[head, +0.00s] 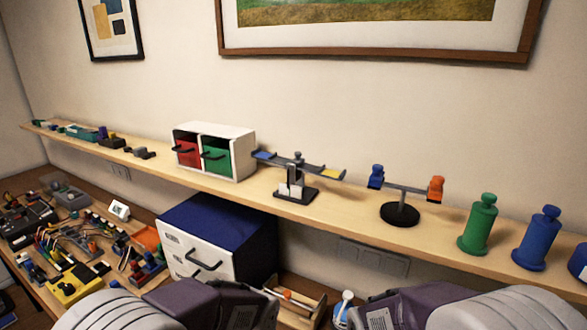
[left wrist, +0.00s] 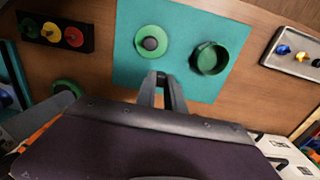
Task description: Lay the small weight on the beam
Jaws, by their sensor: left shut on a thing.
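On the shelf in the head view stands a balance (head: 296,190) with a grey beam, a blue patch at its left end and a yellow one at its right. Beside it, a second balance (head: 400,213) on a round black base has a beam (head: 405,187) with a blue weight (head: 376,176) at the left and an orange weight (head: 436,188) at the right. I cannot tell which beam or weight is meant. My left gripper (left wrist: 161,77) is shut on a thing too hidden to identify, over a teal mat. My right gripper is out of view.
A green weight (head: 478,224) and a blue weight (head: 542,238) stand right on the shelf. A drawer box (head: 235,134) stands left of the balances. In the left wrist view, the mat (left wrist: 127,80) bears a green disc (left wrist: 142,56) and a green cup (left wrist: 210,58).

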